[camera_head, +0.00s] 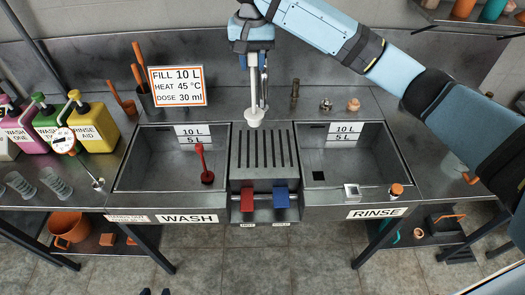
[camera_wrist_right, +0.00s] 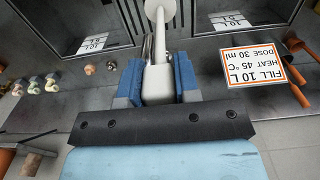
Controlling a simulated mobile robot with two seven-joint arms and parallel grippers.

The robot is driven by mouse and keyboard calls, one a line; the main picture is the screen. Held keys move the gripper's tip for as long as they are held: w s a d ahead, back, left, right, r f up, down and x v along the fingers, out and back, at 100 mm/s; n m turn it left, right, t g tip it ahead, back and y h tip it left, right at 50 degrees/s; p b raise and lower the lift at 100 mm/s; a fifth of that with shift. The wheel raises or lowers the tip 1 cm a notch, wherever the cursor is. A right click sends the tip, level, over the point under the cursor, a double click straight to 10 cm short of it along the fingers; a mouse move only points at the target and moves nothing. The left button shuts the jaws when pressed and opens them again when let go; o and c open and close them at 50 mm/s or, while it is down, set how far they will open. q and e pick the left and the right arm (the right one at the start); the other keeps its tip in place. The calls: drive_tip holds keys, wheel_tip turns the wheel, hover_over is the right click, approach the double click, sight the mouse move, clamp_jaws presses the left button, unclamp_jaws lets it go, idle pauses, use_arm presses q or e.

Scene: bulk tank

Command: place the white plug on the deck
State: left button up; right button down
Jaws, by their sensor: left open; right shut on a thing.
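My right gripper (camera_head: 253,58) comes in from the upper right and points down at the back centre. It is shut on the white plug (camera_head: 253,114), which hangs upright with its flared end down. In the right wrist view the white plug (camera_wrist_right: 158,82) sits between the blue fingers (camera_wrist_right: 158,80). The plug's end is over the back edge of the slotted deck (camera_head: 264,168) between the two basins; I cannot tell whether it touches.
The rinse basin (camera_head: 385,150) is on the right. A metal tap (camera_head: 264,88) stands just behind the plug. Red (camera_head: 247,200) and blue (camera_head: 281,197) pedals are at the deck's front. A sign (camera_head: 177,86) stands back left.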

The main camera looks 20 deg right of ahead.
sight(254, 113)
wheel_tip(254, 113, down, 14)
drive_tip(key=shift+w+f+p, duration=0.1)
drive_tip(key=shift+p, duration=0.9)
drive_tip(key=shift+f, duration=0.6)
drive_tip(key=shift+f+p, duration=0.3)
drive_tip(key=shift+f, duration=1.8)
drive_tip(key=c, duration=0.8)
unclamp_jaws()
drive_tip(key=shift+f, duration=0.15)
drive_tip(key=shift+c, duration=0.2)
